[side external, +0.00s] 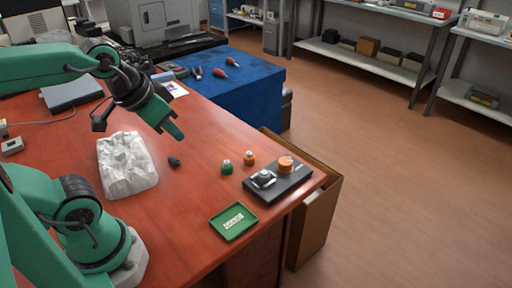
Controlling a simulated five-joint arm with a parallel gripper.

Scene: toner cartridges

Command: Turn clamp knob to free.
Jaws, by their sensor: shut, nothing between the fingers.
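A dark flat fixture plate (290,184) lies near the right edge of the red-brown table. It carries a dark and silver rounded part (264,178) on its left and an orange round knob-like part (286,165) at its far right. I cannot tell for sure which of these is the clamp knob, nor how it is turned. My gripper (179,134) is shut and empty. It hangs above the table, up and left of the plate and well apart from it.
A small green cap (227,168) and an orange cap (249,158) stand left of the plate. A green tray (233,222) with a label lies in front. A small dark piece (174,162) and a crumpled white bag (127,165) lie left. A blue-covered surface (250,85) is behind.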

